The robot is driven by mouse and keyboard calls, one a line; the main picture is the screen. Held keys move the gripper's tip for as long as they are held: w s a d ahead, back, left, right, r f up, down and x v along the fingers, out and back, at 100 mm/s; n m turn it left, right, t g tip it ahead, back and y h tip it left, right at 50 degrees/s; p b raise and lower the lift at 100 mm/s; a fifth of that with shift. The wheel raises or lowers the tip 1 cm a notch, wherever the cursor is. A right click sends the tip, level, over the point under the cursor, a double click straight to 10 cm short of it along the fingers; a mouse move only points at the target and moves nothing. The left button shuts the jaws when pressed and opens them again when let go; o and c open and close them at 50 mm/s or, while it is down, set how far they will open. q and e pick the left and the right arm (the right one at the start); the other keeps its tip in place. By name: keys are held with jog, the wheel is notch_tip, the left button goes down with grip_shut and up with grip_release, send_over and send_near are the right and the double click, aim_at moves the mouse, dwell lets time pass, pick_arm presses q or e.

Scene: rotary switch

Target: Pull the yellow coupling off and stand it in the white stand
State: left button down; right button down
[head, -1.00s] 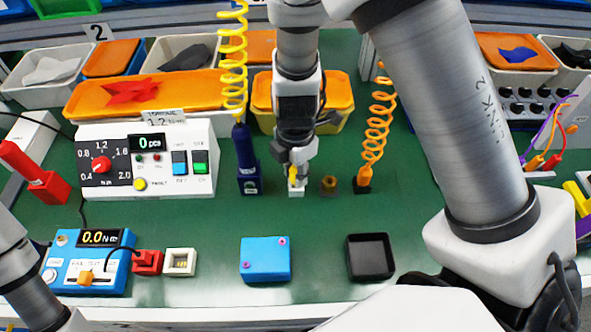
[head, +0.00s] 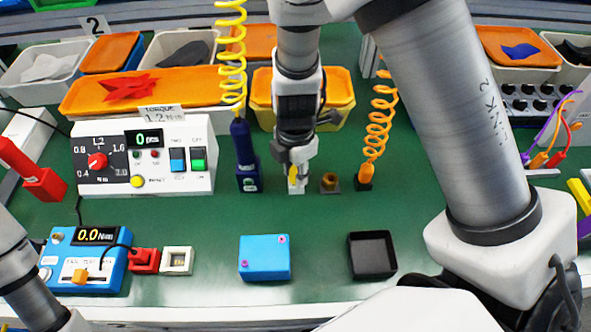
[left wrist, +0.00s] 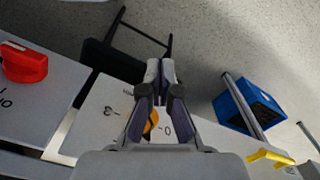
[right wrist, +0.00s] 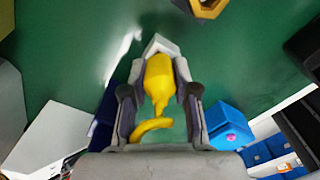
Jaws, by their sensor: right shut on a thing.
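The yellow coupling (right wrist: 159,82) is between the fingers of my right gripper (right wrist: 161,100), which is shut on it. In the head view the coupling (head: 292,173) is mostly hidden by my right gripper (head: 294,165). The small white stand (head: 296,188) is directly below it on the green bench. The white stand (right wrist: 160,44) also shows at the coupling's far end in the right wrist view. The coupling appears upright in or on the stand; how deep it sits is hidden. My left gripper (left wrist: 161,72) looks shut and empty, with nothing between its fingers.
A brass fitting (head: 330,183) stands just right of the stand, and a dark blue tool holder (head: 248,178) just left. An orange coil (head: 376,130) rises farther right. A blue block (head: 264,258) and a black tray (head: 371,256) lie in front, with bare bench between.

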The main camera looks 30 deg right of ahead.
jog(key=shift+f+b, duration=0.3)
jog(key=shift+b, duration=0.1)
dwell(0.3)
jog(key=c, duration=0.8)
grip_release()
jog(key=shift+r, duration=0.15)
notch_tip(320, 180, up, 12)
jog(key=shift+f, duration=0.1)
